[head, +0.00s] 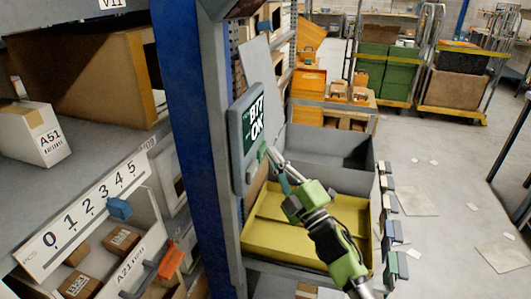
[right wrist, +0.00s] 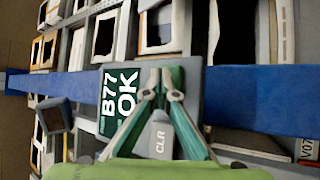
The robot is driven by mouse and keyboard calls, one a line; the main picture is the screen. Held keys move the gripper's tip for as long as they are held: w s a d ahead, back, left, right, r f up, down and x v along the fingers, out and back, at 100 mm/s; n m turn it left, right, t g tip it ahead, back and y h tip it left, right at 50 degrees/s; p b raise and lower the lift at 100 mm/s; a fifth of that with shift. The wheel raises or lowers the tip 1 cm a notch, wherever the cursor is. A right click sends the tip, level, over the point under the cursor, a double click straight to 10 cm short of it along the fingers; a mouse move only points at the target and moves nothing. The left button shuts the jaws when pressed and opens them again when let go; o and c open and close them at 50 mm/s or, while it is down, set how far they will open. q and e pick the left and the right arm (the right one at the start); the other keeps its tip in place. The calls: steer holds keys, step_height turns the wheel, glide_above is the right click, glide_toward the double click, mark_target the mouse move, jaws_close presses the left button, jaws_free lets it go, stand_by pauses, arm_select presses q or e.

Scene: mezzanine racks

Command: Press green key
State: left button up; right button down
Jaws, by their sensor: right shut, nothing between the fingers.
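A dark terminal (head: 238,138) with a green screen reading "B77 OK" is fixed to the rack post in the head view. Its green key (head: 262,151) shows at the lower right of its face, beside the fingertips. My right gripper (head: 272,153) is shut and empty, with its tips at the key; whether they touch is unclear. In the right wrist view the screen (right wrist: 118,100) lies left of my right gripper (right wrist: 162,74). A green surface, seemingly the green key (right wrist: 186,78), shows behind the tips, partly hidden. A grey CLR key (right wrist: 160,140) shows between the fingers. My left gripper is out of view.
The blue rack post (head: 185,130) stands left of the terminal. A yellow tray (head: 290,232) and a grey bin (head: 320,145) lie below and behind my right arm. Shelves with cartons (head: 122,238) fill the left. Open floor (head: 430,190) lies to the right.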

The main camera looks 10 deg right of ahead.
steer(key=shift+s+d, duration=0.35)
steer(key=shift+d, duration=0.4)
steer(key=d, duration=0.1)
steer(key=s+d, duration=0.1)
steer(key=d, duration=0.1)
steer(key=s+d+p, duration=0.1)
steer(key=shift+d, duration=0.35)
stand_by(0.3)
